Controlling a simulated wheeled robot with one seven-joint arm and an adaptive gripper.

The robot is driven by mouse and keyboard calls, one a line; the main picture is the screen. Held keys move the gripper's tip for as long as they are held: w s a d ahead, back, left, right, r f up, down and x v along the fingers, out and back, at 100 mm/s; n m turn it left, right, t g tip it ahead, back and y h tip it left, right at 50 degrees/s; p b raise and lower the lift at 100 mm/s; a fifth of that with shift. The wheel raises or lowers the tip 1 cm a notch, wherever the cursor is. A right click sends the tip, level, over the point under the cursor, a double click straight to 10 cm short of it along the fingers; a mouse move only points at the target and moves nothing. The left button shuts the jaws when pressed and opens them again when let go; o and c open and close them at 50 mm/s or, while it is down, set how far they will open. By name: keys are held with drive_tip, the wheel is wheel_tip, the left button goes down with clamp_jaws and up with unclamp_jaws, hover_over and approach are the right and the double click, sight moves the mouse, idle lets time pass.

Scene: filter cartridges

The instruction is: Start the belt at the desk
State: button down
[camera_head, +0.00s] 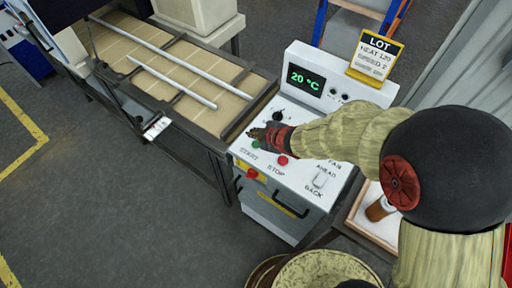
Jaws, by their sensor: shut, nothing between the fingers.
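The control desk (312,205) is a white sloped panel in the middle of the head view. Its green button (256,144) is above the word START, and a red button (282,160) is above STOP. My gripper (252,133) reaches in from the right, shut and empty, its tip over the panel just above the green button. I cannot tell whether it touches the button. The display (306,80) reads 20 °C. A dark knob (277,116) is beside my gripper. The tan belt (160,85) with metal rails is at upper left.
A yellow LOT card (376,55) on the desk reads HEAT 120, SPEED 2; its last line is unclear. An AHEAD/BACK switch (320,180) is at lower right of the panel. A red knob (252,173) is on the desk's front.

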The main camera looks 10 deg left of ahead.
sight(255, 145)
drive_tip(key=shift+f+b, duration=1.2)
drive_tip(key=shift+f, duration=0.55)
drive_tip(key=shift+f, duration=0.15)
drive_tip(key=shift+f+b, duration=0.25)
drive_tip(key=shift+b, duration=0.05)
drive_tip(key=shift+f+b, duration=0.35)
drive_tip(key=shift+f, duration=0.1)
idle(0.6)
drive_tip(key=shift+r, duration=0.1)
drive_tip(key=shift+r+p, duration=0.75)
drive_tip(key=shift+p, duration=0.1)
wheel_tip(255, 145, up, 5)
drive_tip(key=p, duration=0.4)
drive_tip(key=shift+p, duration=0.4)
